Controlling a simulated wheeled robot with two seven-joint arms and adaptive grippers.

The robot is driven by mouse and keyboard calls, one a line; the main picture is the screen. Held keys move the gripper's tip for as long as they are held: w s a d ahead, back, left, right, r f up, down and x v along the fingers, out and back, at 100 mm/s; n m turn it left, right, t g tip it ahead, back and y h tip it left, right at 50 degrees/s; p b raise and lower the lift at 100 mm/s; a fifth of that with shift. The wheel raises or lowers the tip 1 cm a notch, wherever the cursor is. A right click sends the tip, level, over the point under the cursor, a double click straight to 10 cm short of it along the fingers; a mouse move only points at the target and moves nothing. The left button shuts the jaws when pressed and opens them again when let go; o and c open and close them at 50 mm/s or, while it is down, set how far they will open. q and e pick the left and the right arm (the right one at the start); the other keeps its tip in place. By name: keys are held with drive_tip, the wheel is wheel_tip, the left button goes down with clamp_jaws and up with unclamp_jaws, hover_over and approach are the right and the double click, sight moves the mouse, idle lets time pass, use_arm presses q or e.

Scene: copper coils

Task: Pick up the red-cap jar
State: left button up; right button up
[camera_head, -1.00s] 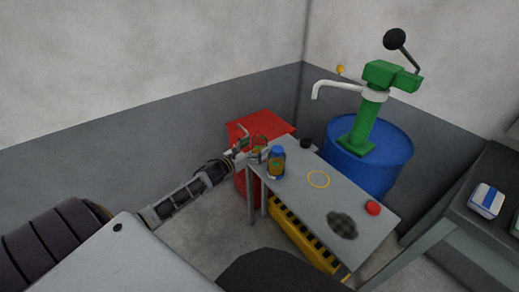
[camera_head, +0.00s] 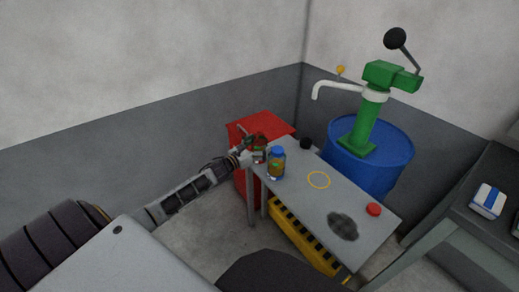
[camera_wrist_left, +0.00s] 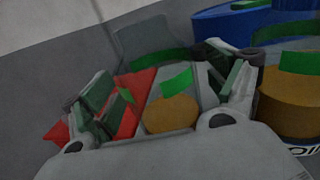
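The red-cap jar stands at the left end of the grey table (camera_head: 335,190) in the head view, mostly hidden behind my left gripper (camera_head: 254,148). In the left wrist view, a jar with a green label and brown contents (camera_wrist_left: 172,112) lies between the spread fingers of this gripper (camera_wrist_left: 165,95). The fingers look apart from it, with a gap on the left side; its cap cannot be made out there. My right gripper is not in view.
A blue-cap jar (camera_head: 276,164) stands close to the right of my left gripper. A black cup (camera_head: 306,144), yellow ring (camera_head: 318,180), dark stain and red round object (camera_head: 373,209) are on the table. A red cabinet (camera_head: 270,124) and blue barrel (camera_head: 385,165) stand behind.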

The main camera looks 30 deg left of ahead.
sight(260, 135)
use_arm(q)
drive_tip(key=c, duration=1.1)
drive_tip(key=shift+r, duration=0.1)
drive_tip(key=shift+r+p, duration=0.3)
drive_tip(key=shift+r, duration=0.5)
wheel_tip(260, 135, up, 7)
drive_tip(key=shift+p, duration=1)
drive_tip(key=shift+r, duration=0.65)
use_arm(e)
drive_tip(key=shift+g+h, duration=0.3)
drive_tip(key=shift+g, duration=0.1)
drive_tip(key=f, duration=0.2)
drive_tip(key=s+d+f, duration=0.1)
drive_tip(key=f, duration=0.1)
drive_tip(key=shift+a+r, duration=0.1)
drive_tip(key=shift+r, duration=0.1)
